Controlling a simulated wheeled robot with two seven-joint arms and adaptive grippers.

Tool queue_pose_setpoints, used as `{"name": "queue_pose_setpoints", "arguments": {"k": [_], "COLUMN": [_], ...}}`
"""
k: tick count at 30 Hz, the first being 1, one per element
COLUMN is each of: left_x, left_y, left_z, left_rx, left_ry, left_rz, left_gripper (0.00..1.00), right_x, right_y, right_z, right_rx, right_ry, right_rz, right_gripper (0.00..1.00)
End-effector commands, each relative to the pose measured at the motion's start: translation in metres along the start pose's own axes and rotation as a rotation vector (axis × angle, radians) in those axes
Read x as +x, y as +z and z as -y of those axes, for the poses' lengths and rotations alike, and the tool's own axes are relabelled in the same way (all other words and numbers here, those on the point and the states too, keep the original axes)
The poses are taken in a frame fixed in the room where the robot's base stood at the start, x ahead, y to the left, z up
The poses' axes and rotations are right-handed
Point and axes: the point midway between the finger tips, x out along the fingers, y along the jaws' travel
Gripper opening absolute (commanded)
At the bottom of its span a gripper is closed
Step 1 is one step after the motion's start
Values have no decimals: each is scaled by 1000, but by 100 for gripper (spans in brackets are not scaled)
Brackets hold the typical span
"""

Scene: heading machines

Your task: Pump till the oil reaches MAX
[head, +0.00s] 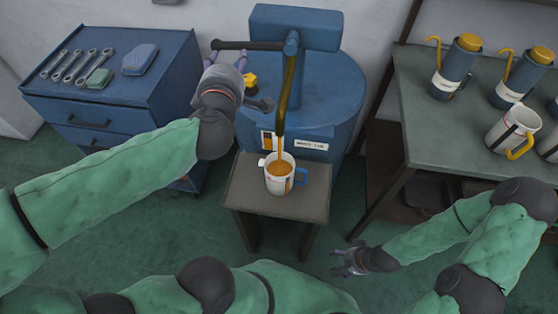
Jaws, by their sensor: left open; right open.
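A blue drum (335,108) carries a hand pump (292,42) with a dark lever (245,45) reaching left and a curved spout (283,110). A white measuring jug (278,187) with a blue handle stands upright on a small table (243,203) under the spout. Amber oil (280,167) shows inside the jug, with a stream at the spout's mouth. The MAX mark cannot be read from here. My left gripper (226,62) is open at the lever's left end; contact is unclear. My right gripper (347,261) is open and empty, low to the right of the small table.
A bench (425,125) at the right holds blue oil cans (455,70) with yellow caps and a white jug with a yellow handle (510,125). Green floor is free between them.

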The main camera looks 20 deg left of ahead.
Motion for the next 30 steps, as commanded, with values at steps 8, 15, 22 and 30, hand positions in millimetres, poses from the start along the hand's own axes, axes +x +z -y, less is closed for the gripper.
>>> {"name": "queue_pose_setpoints", "arguments": {"k": [8,15,22,30], "left_x": [0,1,10,16], "left_y": [0,1,11,23], "left_z": [0,-1,-5,-6], "left_rx": [0,1,3,2], "left_ry": [0,-5,-39,-32], "left_rz": [0,-6,-82,-185], "left_gripper": [56,56,56,56], "right_x": [0,-4,-48,-107], "right_y": [0,0,2,4], "right_z": [0,2,17,38], "right_rx": [0,0,0,0], "right_ry": [0,0,0,0], "right_rz": [0,0,0,-1], "right_gripper": [72,72,72,72]}}
